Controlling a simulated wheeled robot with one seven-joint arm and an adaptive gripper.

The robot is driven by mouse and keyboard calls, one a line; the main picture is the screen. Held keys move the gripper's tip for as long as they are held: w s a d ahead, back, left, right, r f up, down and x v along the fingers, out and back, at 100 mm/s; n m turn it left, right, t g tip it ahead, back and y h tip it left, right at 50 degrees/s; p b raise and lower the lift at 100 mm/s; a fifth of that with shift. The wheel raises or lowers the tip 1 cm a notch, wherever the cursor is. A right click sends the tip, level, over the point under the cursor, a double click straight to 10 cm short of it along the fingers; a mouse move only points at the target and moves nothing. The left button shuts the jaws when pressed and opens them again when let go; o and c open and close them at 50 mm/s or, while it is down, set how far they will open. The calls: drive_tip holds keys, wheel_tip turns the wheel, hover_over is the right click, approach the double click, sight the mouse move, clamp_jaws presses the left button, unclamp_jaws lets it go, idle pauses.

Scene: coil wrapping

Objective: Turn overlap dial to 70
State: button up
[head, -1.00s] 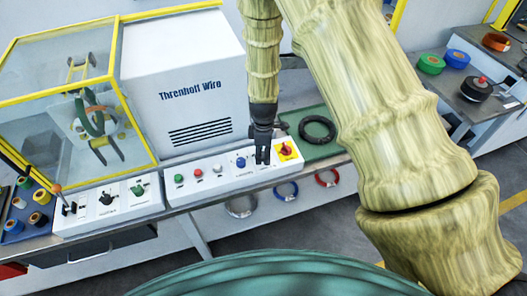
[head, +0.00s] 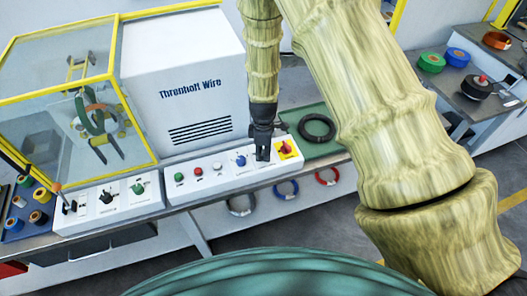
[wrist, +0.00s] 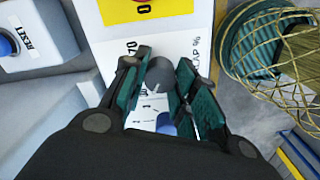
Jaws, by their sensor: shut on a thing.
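The overlap dial is a dark grey round knob (wrist: 160,76) on the white panel in the wrist view, beside printed "LAP %" and "70" marks. My gripper (wrist: 162,92) is shut on this knob, with a finger on each side of it. A pale pointer line shows on the knob, but I cannot read its setting surely. In the head view my gripper (head: 262,155) points down at the right part of the control panel (head: 215,182) and hides the knob.
A red switch on a yellow plate (head: 286,149) is close to the right of my gripper. A blue knob (head: 240,161), a white, a red and a green button lie to the left. A black coil (head: 317,127) rests on a green mat behind.

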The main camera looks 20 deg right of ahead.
drive_tip(key=m+b, duration=0.1)
drive_tip(key=m, duration=0.5)
drive_tip(key=shift+b, duration=0.3)
drive_tip(key=m+b, duration=0.1)
drive_tip(key=m, duration=0.5)
drive_tip(key=shift+w, duration=0.1)
drive_tip(key=m, duration=0.5)
drive_tip(key=shift+r+m, duration=0.1)
drive_tip(key=shift+m, duration=0.3)
drive_tip(key=m, duration=0.5)
drive_tip(key=shift+m, duration=0.4)
drive_tip(key=o, duration=1.1)
drive_tip(key=shift+c, duration=0.2)
